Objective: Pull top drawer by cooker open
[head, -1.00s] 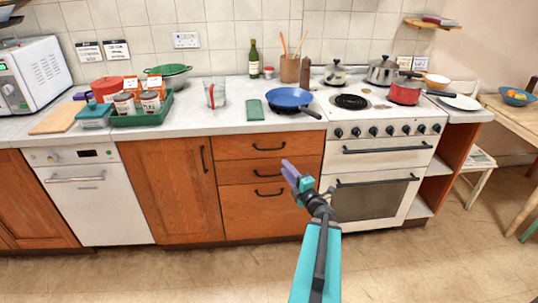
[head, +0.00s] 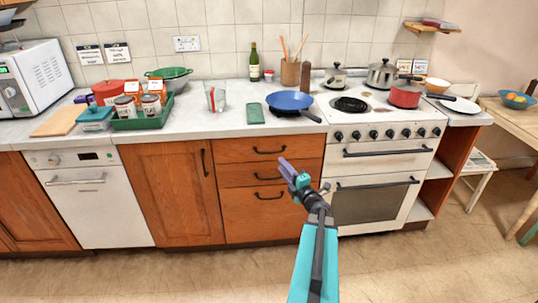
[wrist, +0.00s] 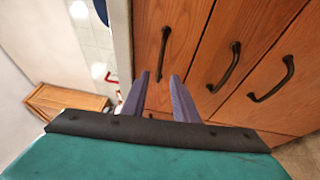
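The top drawer (head: 235,151) is the upper front in a wooden stack left of the cooker (head: 375,200). It is shut flush, with a dark bow handle (head: 269,151). In the wrist view, turned sideways, the top drawer (wrist: 180,30) is the leftmost front, and its handle (wrist: 163,55) lies ahead of my fingertips. My gripper (head: 285,168) is in front of the stack's right side, and its two purple fingers (wrist: 158,78) are apart with nothing between them. The handle is not between the fingers.
Two lower drawers also have dark handles (head: 268,178) (head: 269,195). The worktop (head: 215,125) overhangs the top drawer. A blue pan (head: 290,99) stands above, its handle near the front edge. The oven handles (head: 388,150) stick out at the right. The floor in front is clear.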

